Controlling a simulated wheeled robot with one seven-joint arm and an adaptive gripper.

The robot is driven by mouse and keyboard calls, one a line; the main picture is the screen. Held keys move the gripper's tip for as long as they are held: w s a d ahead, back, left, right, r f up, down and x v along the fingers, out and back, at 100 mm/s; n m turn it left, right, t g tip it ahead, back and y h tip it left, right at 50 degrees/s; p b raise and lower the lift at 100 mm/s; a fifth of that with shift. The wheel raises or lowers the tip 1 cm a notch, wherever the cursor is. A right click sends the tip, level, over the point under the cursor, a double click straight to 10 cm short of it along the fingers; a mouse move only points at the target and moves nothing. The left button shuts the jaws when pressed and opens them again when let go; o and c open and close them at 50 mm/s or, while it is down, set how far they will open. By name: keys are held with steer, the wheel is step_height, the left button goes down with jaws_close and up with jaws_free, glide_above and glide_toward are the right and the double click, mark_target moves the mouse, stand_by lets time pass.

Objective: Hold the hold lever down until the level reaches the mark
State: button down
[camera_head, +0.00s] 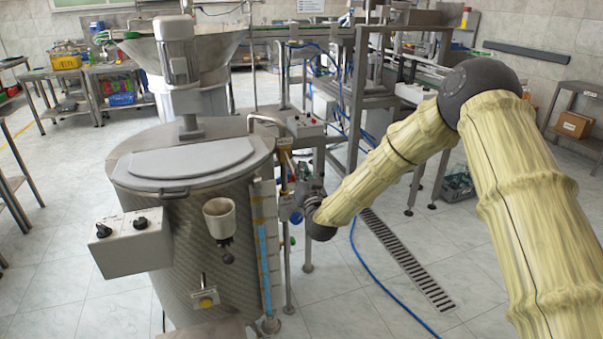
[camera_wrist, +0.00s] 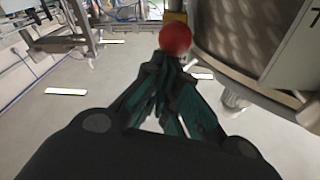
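A red ball knob (camera_wrist: 175,38), which looks like the end of the hold lever, shows in the wrist view just beyond my fingertips. The lever's arm is not clear there, and I cannot make out the knob in the head view. My gripper (camera_wrist: 170,65) has its fingers drawn together, with nothing seen between them. Its tips appear at or just short of the knob; I cannot tell whether they touch. In the head view my gripper (camera_head: 298,207) is beside the tank's right side, partly hidden. An upright level gauge (camera_head: 263,250) on the tank shows a blue column. Its mark is not clear.
The quilted steel tank (camera_head: 190,240) stands left of my gripper, with a grey control box (camera_head: 131,240) and a cup-shaped funnel (camera_head: 219,217) on its front. A steel frame (camera_head: 357,110) stands behind. A floor drain (camera_head: 405,262) and blue hose (camera_head: 372,272) lie on open floor.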

steer(key=d+r+b+v, duration=0.1)
steer(key=v, duration=0.8)
steer(key=shift+s+r, duration=0.2)
steer(key=shift+r, duration=0.5)
steer(key=shift+d, duration=0.1)
steer(key=s+d+f+g+p, duration=0.1)
steer(key=s+f+g, duration=0.2)
steer(key=s+f, duration=0.5)
steer(key=s+d+f+n+g, duration=0.1)
steer(key=s+d+f+g, duration=0.3)
steer(key=f, duration=0.7)
steer(key=s+a+f+g+p, duration=0.1)
steer(key=s+f+g, duration=0.1)
steer(key=s+f, duration=0.65)
steer(key=s+d+f+g+h, duration=0.1)
steer(key=s+d+f+g, duration=0.2)
steer(key=s, duration=0.8)
steer(key=s+d+f+g+h+p, duration=0.1)
steer(key=s+d+f+g, duration=0.3)
steer(key=s, duration=0.8)
steer(key=s+d+f+g+h+p, duration=0.1)
steer(key=s+d+f+g, duration=0.2)
steer(key=s, duration=0.8)
steer(key=shift+s+f+g, duration=0.3)
steer(key=shift+d, duration=0.1)
